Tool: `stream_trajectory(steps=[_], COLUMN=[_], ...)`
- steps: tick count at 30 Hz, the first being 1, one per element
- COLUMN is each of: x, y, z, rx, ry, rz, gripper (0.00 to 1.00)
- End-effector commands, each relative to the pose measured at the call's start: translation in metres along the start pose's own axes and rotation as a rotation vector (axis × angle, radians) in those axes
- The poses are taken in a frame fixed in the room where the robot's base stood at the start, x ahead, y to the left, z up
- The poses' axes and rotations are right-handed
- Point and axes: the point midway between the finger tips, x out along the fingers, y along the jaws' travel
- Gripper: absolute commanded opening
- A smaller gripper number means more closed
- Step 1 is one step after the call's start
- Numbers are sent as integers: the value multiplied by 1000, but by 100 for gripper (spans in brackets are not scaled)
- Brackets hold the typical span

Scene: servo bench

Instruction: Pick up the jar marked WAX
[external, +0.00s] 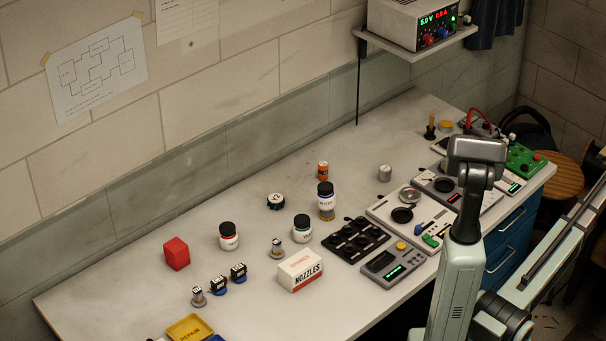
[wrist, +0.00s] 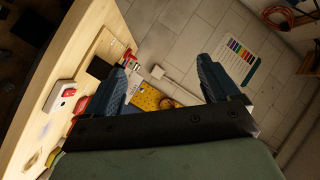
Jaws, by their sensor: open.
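Three dark-lidded jars stand upright on the bench in the external view. One jar (external: 229,237) has a white and red label, one (external: 302,230) a white and green label, and a taller one (external: 326,203) an amber body and pale label. The labels are too small to read surely, so I cannot tell which is marked WAX. My gripper (wrist: 164,75) shows in the wrist view with its two blue fingers wide apart and nothing between them. It is away from the jars, and no jar shows in the wrist view. In the external view I cannot make out my fingers.
A red block (external: 176,253), a NOZZLES box (external: 300,271), a black tray (external: 355,240) and small servos (external: 219,285) stand around the jars. Meters and panels (external: 411,214) fill the bench's right side. A power supply (external: 418,22) sits on a shelf above. The left back bench is clear.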

Motion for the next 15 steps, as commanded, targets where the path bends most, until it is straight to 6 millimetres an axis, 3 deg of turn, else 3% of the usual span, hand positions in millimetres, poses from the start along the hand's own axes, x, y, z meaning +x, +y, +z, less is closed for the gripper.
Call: stream_trajectory(steps=[8,15], x=[32,49], y=[-80,-160], z=[82,185], rx=[92,190], ry=[-179,-390], rz=[-38,-27], gripper=[89,89])
